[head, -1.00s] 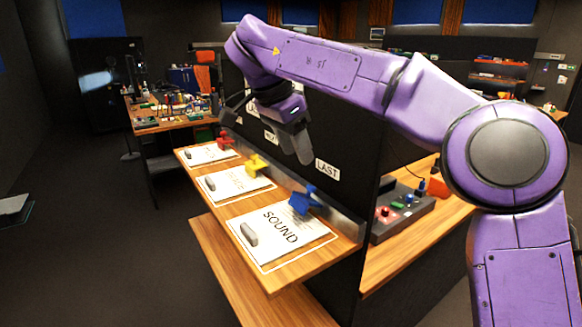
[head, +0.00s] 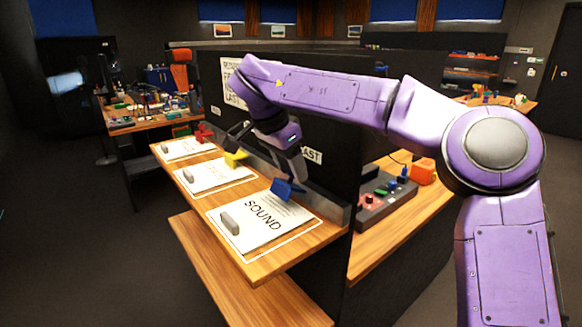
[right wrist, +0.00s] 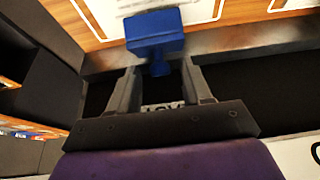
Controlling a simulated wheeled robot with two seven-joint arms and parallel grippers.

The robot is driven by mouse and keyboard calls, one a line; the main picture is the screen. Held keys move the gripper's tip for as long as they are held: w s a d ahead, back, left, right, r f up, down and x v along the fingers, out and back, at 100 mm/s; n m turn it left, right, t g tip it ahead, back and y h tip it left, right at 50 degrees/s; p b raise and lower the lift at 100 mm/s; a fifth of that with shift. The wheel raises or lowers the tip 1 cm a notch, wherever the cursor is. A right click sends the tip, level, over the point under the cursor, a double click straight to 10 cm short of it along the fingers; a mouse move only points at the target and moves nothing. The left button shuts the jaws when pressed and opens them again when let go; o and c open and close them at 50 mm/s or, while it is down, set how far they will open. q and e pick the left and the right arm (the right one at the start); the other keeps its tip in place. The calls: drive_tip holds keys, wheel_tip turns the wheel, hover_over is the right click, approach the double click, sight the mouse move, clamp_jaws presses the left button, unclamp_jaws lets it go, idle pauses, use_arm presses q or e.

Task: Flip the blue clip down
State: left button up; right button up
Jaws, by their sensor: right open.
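The blue clip (head: 287,189) stands tilted up at the back edge of the sheet marked SOUND (head: 264,222). My right gripper (head: 298,176) is just above and behind the clip in the head view. In the right wrist view the blue clip (right wrist: 155,36) lies in front of and between the open fingers of the gripper (right wrist: 160,75). I cannot tell whether a finger touches it. My left gripper is not in view.
A yellow clip (head: 235,158) and a red clip (head: 204,133) stand farther along the wooden shelf (head: 318,235). A dark panel wall (head: 335,150) rises behind the clips. A control box (head: 385,200) stands beyond it on the right.

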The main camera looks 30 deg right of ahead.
sight(288, 181)
clamp_jaws()
drive_tip(key=shift+a+r+h+p, duration=0.1)
drive_tip(key=shift+a+h+p, duration=0.25)
drive_tip(key=shift+h+p, duration=0.45)
drive_tip(key=h+p, duration=0.1)
drive_tip(key=p, duration=0.1)
drive_tip(key=a+h+p, duration=0.1)
drive_tip(key=p, duration=0.1)
drive_tip(key=shift+a+f, duration=0.1)
drive_tip(key=shift+f, duration=0.25)
drive_tip(key=shift+a+f+h+p, duration=0.35)
drive_tip(key=shift+h+p, duration=0.65)
drive_tip(key=shift+p, duration=0.05)
drive_tip(key=shift+a+f+t+h+p, duration=0.1)
drive_tip(key=shift+f+t+h+p, duration=0.2)
drive_tip(key=shift+p, duration=0.05)
drive_tip(key=shift+s, duration=0.1)
